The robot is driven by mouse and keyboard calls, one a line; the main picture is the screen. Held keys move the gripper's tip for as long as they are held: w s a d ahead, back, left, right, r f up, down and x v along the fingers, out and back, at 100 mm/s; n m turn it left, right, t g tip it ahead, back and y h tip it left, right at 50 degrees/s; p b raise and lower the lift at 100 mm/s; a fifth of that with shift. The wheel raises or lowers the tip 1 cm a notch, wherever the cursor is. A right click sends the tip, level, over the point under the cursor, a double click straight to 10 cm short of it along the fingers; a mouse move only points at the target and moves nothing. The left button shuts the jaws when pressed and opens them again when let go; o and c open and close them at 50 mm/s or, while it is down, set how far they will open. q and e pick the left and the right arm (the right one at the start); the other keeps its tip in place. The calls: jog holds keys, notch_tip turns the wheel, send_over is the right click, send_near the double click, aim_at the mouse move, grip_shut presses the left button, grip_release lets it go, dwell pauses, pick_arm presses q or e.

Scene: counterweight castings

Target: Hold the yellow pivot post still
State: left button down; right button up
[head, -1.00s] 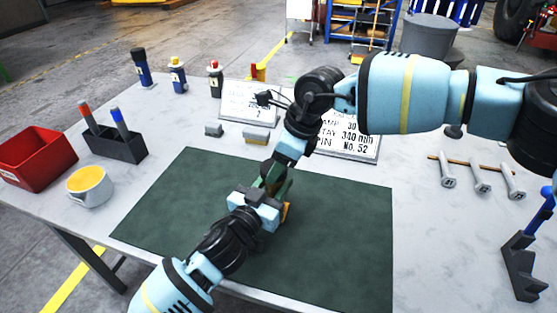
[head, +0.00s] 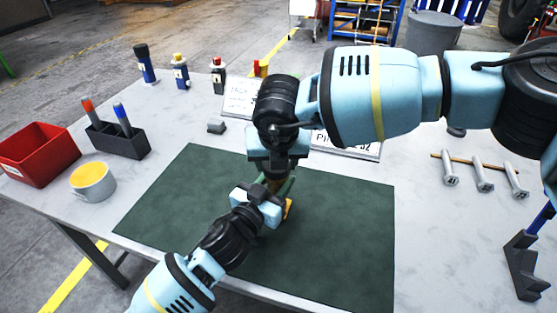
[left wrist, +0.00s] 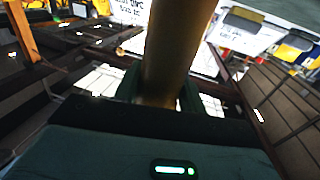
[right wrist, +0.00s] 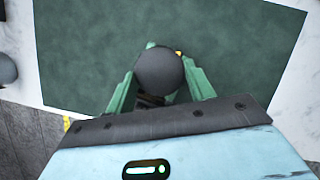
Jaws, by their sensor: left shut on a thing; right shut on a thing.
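The yellow pivot post shows in the head view as a small yellow part (head: 288,208) above the green mat; my grippers hide most of it. In the left wrist view an upright brownish-yellow shaft (left wrist: 175,50), seemingly the post, stands between the fingers. My left gripper (head: 278,192) is shut on it from the front left. My right gripper (head: 277,177) comes down from above, close over the left one. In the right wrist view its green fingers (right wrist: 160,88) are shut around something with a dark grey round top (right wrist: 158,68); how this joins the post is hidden.
The green mat (head: 180,200) is otherwise clear. A red bin (head: 40,155), a yellow-lined cup (head: 92,182) and a pen holder (head: 118,140) stand left. Numbered grey pieces (head: 483,175) lie right.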

jog(key=m, duration=0.2)
jog(key=m+h, duration=0.1)
jog(key=m, duration=0.1)
jog(key=m+h, duration=0.1)
jog(key=shift+w+a+m, duration=0.1)
jog(key=shift+a+m, duration=0.25)
jog(key=shift+m, duration=0.05)
jog(key=m+h, duration=0.1)
jog(key=m, duration=0.1)
jog(key=m+g, duration=0.1)
jog(key=m, duration=0.1)
jog(key=shift+w+a+h, duration=0.15)
jog(key=shift+h, duration=0.25)
jog(key=m+g, duration=0.1)
jog(key=m, duration=0.2)
jog(key=shift+w+a+m+h, duration=0.1)
jog(key=shift+w+m+h, duration=0.05)
jog(key=shift+m+h, duration=0.25)
jog(key=m+g, duration=0.1)
jog(key=m, duration=0.2)
jog(key=shift+w+m+g, duration=0.1)
jog(key=shift+m+g, duration=0.2)
jog(key=o, duration=0.9)
jog(key=shift+o, duration=0.2)
jog(key=shift+r, duration=2.2)
